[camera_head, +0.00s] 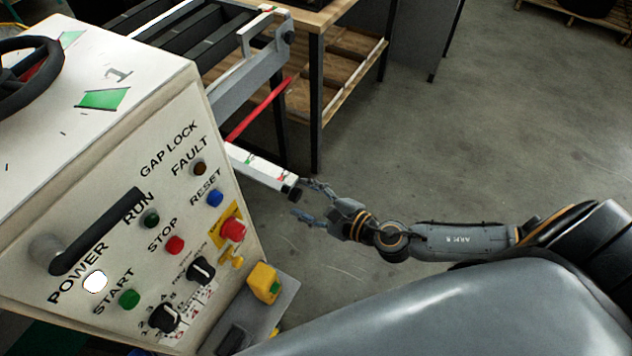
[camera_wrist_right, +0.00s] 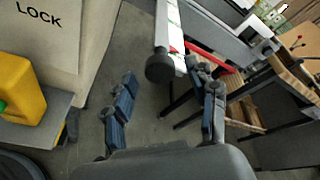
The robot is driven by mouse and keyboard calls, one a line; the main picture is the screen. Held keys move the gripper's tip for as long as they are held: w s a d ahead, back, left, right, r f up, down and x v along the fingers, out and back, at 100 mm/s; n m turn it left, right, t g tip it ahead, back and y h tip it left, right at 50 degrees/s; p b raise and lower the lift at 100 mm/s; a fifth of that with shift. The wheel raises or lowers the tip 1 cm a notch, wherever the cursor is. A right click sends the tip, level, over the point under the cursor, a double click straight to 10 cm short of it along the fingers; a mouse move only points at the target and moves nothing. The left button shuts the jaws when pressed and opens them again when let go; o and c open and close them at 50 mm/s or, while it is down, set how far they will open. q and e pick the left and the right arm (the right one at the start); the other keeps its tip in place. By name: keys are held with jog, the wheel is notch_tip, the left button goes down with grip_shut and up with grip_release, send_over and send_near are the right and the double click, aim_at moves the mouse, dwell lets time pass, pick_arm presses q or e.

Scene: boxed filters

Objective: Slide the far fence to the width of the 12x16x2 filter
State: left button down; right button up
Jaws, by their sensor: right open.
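A white bar with small coloured marks (camera_head: 258,165) sticks out past the machine's side and ends in a black knob (camera_head: 291,193). In the right wrist view the round knob (camera_wrist_right: 160,68) faces me, with the white bar (camera_wrist_right: 167,25) behind it. My right gripper (camera_head: 308,200) is open, just right of the knob; in its wrist view the blue-padded fingers (camera_wrist_right: 166,108) are spread, with the knob ahead between them and nothing gripped. I cannot tell which part is the far fence. No filter is recognisable. My left gripper is out of view.
The white control cabinet (camera_head: 130,220) with buttons and a black handle stands at left. A yellow box (camera_head: 264,282) sits low beside it. A red bar (camera_head: 258,111) and grey roller frame (camera_head: 248,80) lie beyond the white bar, near a wooden-topped bench (camera_head: 315,14).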

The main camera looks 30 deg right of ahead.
jog(key=v, duration=1.2)
jog(key=shift+f, duration=0.1)
